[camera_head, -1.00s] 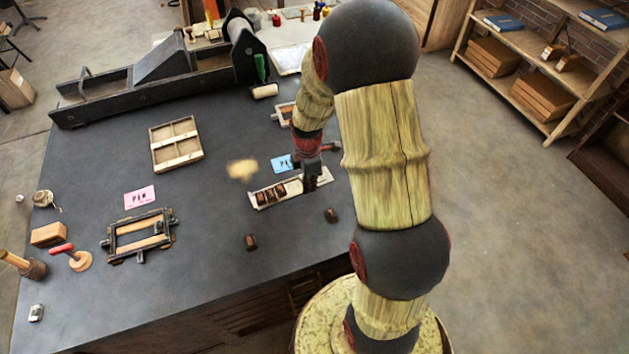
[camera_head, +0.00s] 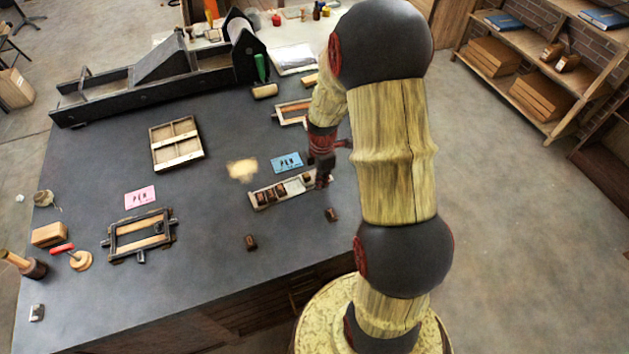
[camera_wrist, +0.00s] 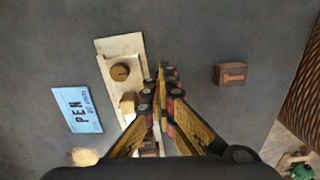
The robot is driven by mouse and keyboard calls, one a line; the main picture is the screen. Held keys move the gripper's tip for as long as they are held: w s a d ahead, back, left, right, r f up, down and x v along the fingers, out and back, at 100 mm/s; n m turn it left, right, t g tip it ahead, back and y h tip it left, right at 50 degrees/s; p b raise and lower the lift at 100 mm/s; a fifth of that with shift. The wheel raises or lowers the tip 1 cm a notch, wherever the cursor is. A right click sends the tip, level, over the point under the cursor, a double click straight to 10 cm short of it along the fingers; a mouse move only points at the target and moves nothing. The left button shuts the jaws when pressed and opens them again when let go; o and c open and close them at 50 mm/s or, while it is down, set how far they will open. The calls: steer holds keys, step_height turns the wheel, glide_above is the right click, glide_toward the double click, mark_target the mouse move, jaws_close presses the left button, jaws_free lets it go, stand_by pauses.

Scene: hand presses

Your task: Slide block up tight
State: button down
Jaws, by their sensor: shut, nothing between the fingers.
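A narrow pale tray (camera_head: 256,203) lies on the dark bench with several dark type blocks (camera_head: 271,195) side by side at its left. A small light wooden block (camera_wrist: 128,102) sits in the tray in the wrist view, with dark blocks (camera_wrist: 149,148) partly hidden behind my fingers. A round brass knob (camera_wrist: 120,72) is on the tray's other end. My gripper (camera_head: 322,183) is shut and empty at the tray's right end. In the wrist view its fingertips (camera_wrist: 168,72) are just right of the tray; I cannot tell whether they touch it.
Two loose type blocks lie near the tray, one at the front (camera_head: 251,242) and one at the right (camera_head: 331,214). A blue PEN card (camera_head: 287,162) lies behind it. A black frame (camera_head: 141,236) and pink card (camera_head: 140,197) are at left. Bench between is clear.

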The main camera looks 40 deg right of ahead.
steer(key=shift+s+d, duration=0.35)
steer(key=shift+d, duration=0.9)
steer(key=shift+s+d, duration=0.35)
steer(key=shift+d, duration=0.85)
steer(key=shift+s+d, duration=0.35)
steer(key=shift+d, duration=0.9)
stand_by(4.3)
